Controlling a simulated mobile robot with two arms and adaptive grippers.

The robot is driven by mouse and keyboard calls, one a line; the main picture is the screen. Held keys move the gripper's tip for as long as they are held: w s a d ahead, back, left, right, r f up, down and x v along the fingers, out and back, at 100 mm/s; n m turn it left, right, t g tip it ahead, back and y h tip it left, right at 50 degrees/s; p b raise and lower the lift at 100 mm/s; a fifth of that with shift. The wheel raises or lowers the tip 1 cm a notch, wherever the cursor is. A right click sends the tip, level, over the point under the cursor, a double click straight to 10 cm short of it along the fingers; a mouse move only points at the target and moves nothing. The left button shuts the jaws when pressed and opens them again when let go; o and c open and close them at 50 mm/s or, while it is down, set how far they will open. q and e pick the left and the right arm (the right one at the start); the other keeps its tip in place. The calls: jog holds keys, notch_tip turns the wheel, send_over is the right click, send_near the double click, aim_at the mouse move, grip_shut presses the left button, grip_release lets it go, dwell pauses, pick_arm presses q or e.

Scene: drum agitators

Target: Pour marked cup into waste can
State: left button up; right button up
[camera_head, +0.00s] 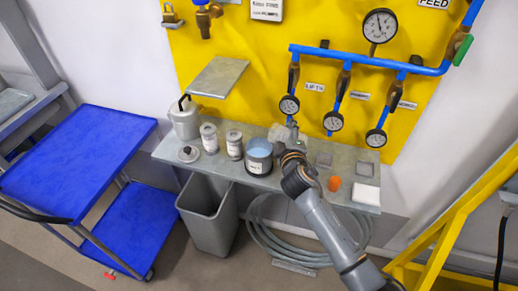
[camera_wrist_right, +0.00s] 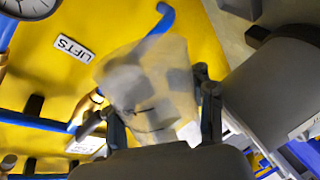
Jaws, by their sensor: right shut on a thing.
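My right gripper (camera_head: 290,147) is shut on a pale, translucent cup (camera_head: 278,132), just right of and above a dark can (camera_head: 259,165) with blue contents and a white label too small to read. In the wrist view the cup (camera_wrist_right: 148,88) sits between the two fingers of the right gripper (camera_wrist_right: 163,118), and dark marks show on its wall. The cup looks tilted there; its contents cannot be made out. A grey open bin (camera_head: 208,224) stands on the floor below the shelf. My left gripper is out of view.
The grey shelf (camera_head: 228,170) also carries two labelled jars (camera_head: 209,138) (camera_head: 234,145), a white jug (camera_head: 185,120), an orange item (camera_head: 334,183) and a white block (camera_head: 365,194). Gauges and blue pipes (camera_head: 350,57) are behind. A blue cart (camera_head: 75,150) stands left, a coiled hose (camera_head: 265,240) below.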

aim_at(299, 137)
jog(key=shift+s+a+r+m+y, duration=0.1)
jog(key=shift+r+m+y, duration=0.35)
jog(key=shift+m, duration=0.75)
jog(key=shift+r+m+t+b, duration=0.2)
jog(key=shift+m+t+b, duration=0.1)
jog(key=shift+m+b, duration=0.25)
jog(key=shift+d+m+y, duration=0.2)
jog(key=shift+m+y, duration=0.05)
jog(key=shift+m, duration=0.5)
jog(key=shift+d+f+m+t+y+b, duration=0.2)
jog(key=shift+d+f+m+b, duration=0.4)
jog(key=shift+m, duration=0.45)
jog(key=shift+d+f+m+t+y+b, duration=0.1)
jog(key=shift+d+f+m+t+b, duration=0.15)
jog(key=shift+d+f+m+b, duration=0.6)
jog(key=shift+d+f+m+t+y+b, duration=0.15)
jog(key=shift+d+m+t+b, duration=0.2)
jog(key=shift+m, duration=0.95)
jog(key=shift+s+d, duration=0.1)
jog(key=shift+d, duration=0.05)
